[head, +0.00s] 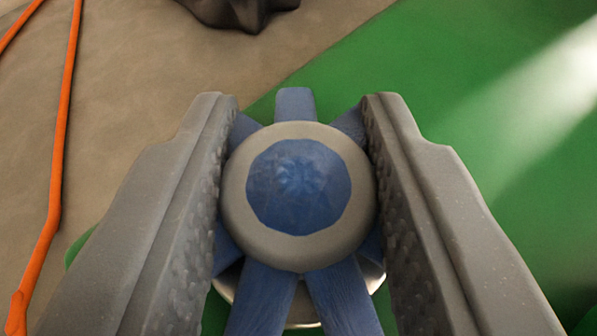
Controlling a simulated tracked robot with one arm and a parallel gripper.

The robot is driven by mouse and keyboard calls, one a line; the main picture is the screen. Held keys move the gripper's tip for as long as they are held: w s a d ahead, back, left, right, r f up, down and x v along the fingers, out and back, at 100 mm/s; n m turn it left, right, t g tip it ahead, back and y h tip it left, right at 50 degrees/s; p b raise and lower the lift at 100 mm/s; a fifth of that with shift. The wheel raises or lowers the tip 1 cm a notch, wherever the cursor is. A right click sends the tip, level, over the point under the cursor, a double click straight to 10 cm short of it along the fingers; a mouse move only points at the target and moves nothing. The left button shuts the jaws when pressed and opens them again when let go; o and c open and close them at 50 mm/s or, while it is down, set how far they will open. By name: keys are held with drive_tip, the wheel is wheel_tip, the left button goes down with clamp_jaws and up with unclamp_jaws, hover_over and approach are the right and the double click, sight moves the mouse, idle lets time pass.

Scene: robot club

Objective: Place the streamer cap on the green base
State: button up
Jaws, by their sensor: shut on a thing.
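The streamer cap (298,187) is a round grey piece with a blue centre, and blue streamers spread out from under it. My gripper (298,150) is shut on the cap, one grey textured jaw on each side. The green base (500,110) is a large flat green surface below and to the right of the cap. A silvery round rim (302,312) shows under the streamers near the bottom. I cannot tell whether the cap touches anything beneath it.
Brown floor (140,100) lies to the left. An orange cord or rod (58,150) runs down the left side. A dark lump (238,10) lies at the top edge. The green surface at upper right is clear.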

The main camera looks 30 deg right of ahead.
drive_tip(key=o, duration=1)
drive_tip(key=shift+c, duration=0.2)
drive_tip(key=shift+r, duration=0.1)
drive_tip(key=p+v, duration=0.2)
drive_tip(key=v, duration=1)
